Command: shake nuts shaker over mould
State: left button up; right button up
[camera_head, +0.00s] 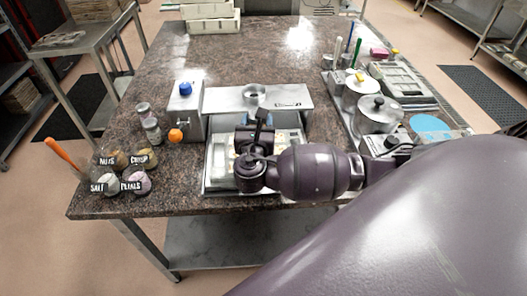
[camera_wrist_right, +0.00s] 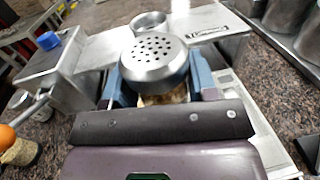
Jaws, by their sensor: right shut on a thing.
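My right gripper (camera_wrist_right: 158,85) is shut on the nuts shaker (camera_wrist_right: 153,60), a container with a domed metal lid full of round holes. In the right wrist view the lid faces the camera and pale brown contents show below it between the blue fingers. In the head view my gripper (camera_head: 257,126) is over the mould (camera_head: 222,160), a pale tray in a metal frame, and hides much of it. The shaker is mostly hidden there. My left gripper is not in view.
A steel machine (camera_head: 280,98) with a blue knob (camera_head: 186,89) stands behind the mould. Labelled jars (camera_head: 138,183) stand at the front left corner, near two small shakers (camera_head: 152,131). Metal pots (camera_head: 379,113) stand on the right. The back of the counter has free room.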

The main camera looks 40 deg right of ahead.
jog(key=shift+r+p, duration=0.8)
jog(key=shift+r, duration=1)
jog(key=shift+a, duration=0.1)
